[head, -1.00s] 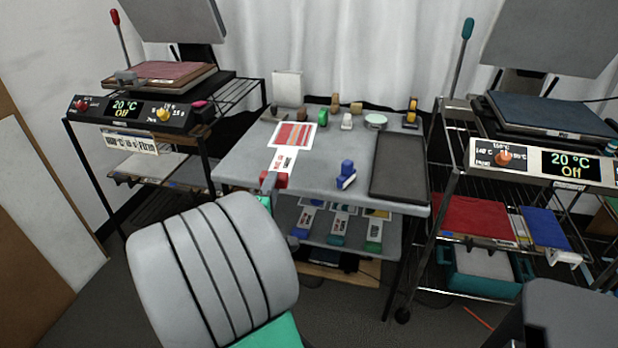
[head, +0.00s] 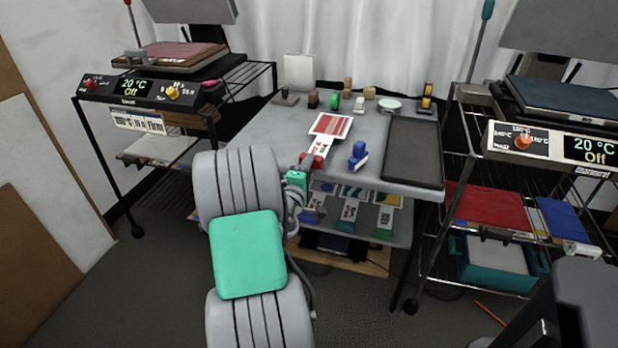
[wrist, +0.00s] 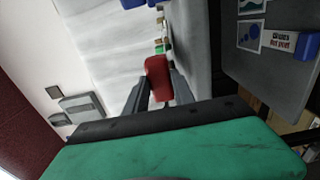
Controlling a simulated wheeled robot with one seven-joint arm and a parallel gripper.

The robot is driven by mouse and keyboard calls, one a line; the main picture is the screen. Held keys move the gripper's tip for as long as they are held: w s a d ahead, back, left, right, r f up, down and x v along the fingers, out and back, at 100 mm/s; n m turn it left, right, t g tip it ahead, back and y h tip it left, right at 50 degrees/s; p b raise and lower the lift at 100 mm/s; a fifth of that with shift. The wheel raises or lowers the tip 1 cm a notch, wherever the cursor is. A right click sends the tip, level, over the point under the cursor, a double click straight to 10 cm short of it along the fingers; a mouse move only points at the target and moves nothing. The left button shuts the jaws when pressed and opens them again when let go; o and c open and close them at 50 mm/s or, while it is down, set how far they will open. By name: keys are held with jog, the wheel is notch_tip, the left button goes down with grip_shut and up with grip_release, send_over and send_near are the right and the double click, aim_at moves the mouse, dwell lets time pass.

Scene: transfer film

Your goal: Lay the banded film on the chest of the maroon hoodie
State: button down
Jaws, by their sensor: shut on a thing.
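The banded film (head: 331,124), white-edged with red stripes, shows over the grey table's left-middle part. A white labelled strip (head: 320,147) runs from it to a red grip block (head: 309,160). My gripper (head: 305,166) is shut on this red block, which also shows between the fingers in the wrist view (wrist: 157,80). I cannot tell whether the film touches the tabletop. The film itself is not visible in the wrist view. A flat maroon cloth (head: 170,54), likely the hoodie, lies on the left press under its raised upper plate (head: 190,10). Its chest cannot be made out.
The left press's control box (head: 140,89) reads 20 °C, Off. On the table (head: 270,135) are a blue stamp-like block (head: 358,155), a dark tray (head: 413,152) and several small items behind. A second press (head: 570,100) with dark blue cloth stands right. Other handled films lie on the lower shelf.

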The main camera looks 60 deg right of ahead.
notch_tip(320, 180, down, 3)
jog(key=shift+a+b, duration=0.1)
jog(key=shift+b, duration=0.35)
jog(key=c, duration=1.5)
grip_release()
jog(key=shift+f, duration=0.15)
jog(key=o, duration=0.4)
jog(key=shift+o, duration=0.2)
